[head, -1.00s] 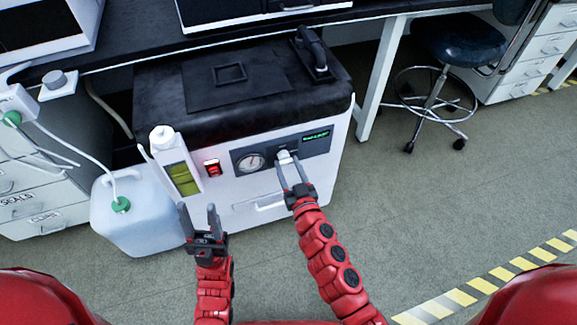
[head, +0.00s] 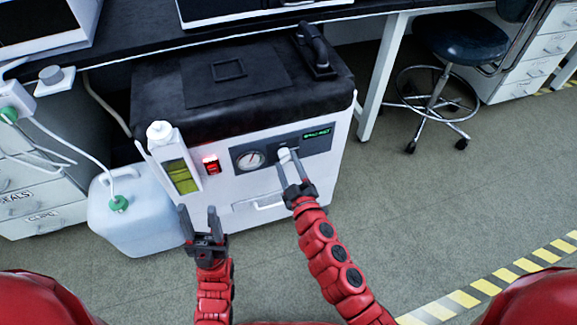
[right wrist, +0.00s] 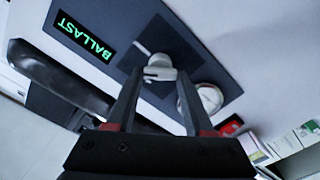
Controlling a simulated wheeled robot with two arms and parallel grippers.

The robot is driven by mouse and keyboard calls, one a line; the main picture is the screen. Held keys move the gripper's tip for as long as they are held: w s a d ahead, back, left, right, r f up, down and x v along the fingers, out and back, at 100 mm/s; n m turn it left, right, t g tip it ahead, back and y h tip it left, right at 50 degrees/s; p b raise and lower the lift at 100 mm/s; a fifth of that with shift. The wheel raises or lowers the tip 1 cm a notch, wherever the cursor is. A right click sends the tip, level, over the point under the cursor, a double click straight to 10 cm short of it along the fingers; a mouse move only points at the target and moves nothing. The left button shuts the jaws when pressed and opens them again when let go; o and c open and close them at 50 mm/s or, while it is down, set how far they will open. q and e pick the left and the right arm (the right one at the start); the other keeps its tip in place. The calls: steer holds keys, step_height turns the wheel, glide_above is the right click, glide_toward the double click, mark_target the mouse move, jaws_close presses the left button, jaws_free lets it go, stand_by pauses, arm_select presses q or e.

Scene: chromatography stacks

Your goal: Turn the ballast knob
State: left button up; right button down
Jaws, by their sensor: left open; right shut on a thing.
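The ballast knob (head: 285,155) is a small white knob on the dark front panel of the white pump unit (head: 225,215). My right gripper (head: 291,168) is at the knob, its fingers on either side of it and shut on it. In the right wrist view the knob (right wrist: 160,72) shows between the fingertips of the right gripper (right wrist: 158,82). A green-lit display (right wrist: 84,37) beside it reads BALLAST. My left gripper (head: 199,222) is open and empty, in front of the unit's lower left.
A round gauge (head: 250,159) and a lit red switch (head: 211,165) sit left of the knob. A bottle with yellow-green liquid (head: 180,175) and a white jug (head: 135,215) stand at the left. A stool (head: 446,60) stands at the right; the floor there is clear.

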steer(key=n, duration=0.3)
steer(key=n+b, duration=0.1)
steer(key=n, duration=0.1)
steer(key=shift+a+n, duration=0.2)
steer(key=shift+n, duration=0.2)
steer(key=n+b, duration=0.1)
steer(key=n, duration=0.3)
steer(key=shift+s+f+n, duration=0.1)
steer(key=shift+f+n, duration=0.05)
steer(key=shift+n, duration=0.25)
steer(key=shift+c, duration=1.4)
jaws_free()
steer(key=v, duration=1.7)
steer(key=shift+s+b, duration=0.15)
steer(key=shift+b, duration=0.2)
